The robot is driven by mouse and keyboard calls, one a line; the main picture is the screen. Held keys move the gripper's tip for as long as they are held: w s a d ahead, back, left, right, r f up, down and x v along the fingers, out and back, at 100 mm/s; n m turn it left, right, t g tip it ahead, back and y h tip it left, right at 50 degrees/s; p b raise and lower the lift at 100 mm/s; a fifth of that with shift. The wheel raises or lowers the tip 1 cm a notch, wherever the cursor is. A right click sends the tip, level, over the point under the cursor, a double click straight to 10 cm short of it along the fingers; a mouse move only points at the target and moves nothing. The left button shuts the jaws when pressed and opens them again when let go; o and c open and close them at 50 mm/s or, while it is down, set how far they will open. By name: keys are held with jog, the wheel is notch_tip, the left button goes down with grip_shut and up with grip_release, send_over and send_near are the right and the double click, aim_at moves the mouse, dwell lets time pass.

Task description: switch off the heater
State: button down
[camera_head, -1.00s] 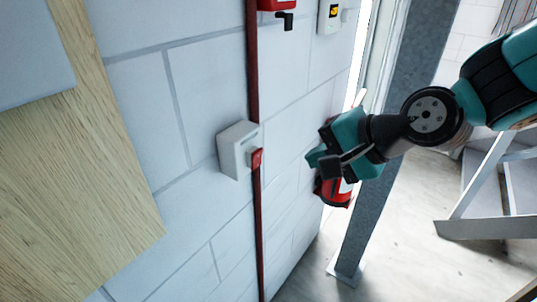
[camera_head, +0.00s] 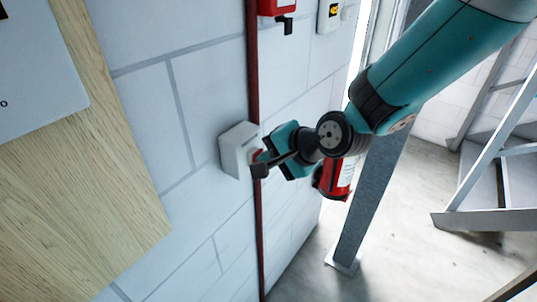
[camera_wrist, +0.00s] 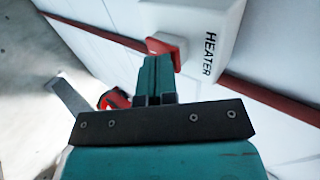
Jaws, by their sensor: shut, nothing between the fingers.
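The heater switch is a white box (camera_head: 236,150) on the white block wall, over a dark red vertical strip. In the wrist view the box (camera_wrist: 212,25) reads "HEATER" and carries a red switch knob (camera_wrist: 166,48) on its face. In the head view the knob is mostly hidden behind my gripper. My gripper (camera_head: 259,165) is shut and empty, its tip right at the knob. In the wrist view the gripper's teal fingers (camera_wrist: 156,75) reach up to the knob's lower edge; I cannot tell whether they touch it.
A red extinguisher (camera_head: 338,178) stands behind my gripper, near a grey post (camera_head: 365,200). Another red box (camera_head: 277,7) and a small white box (camera_head: 329,15) are higher on the wall. A wooden board (camera_head: 100,190) is at left. Metal stairs (camera_head: 490,180) stand at right.

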jog(key=shift+w+a+r+p, duration=0.1)
jog(key=shift+w+a+p, duration=0.1)
jog(key=shift+p, duration=0.45)
jog(key=shift+r, duration=0.1)
jog(key=shift+r+p, duration=0.65)
jog(key=shift+r, duration=0.05)
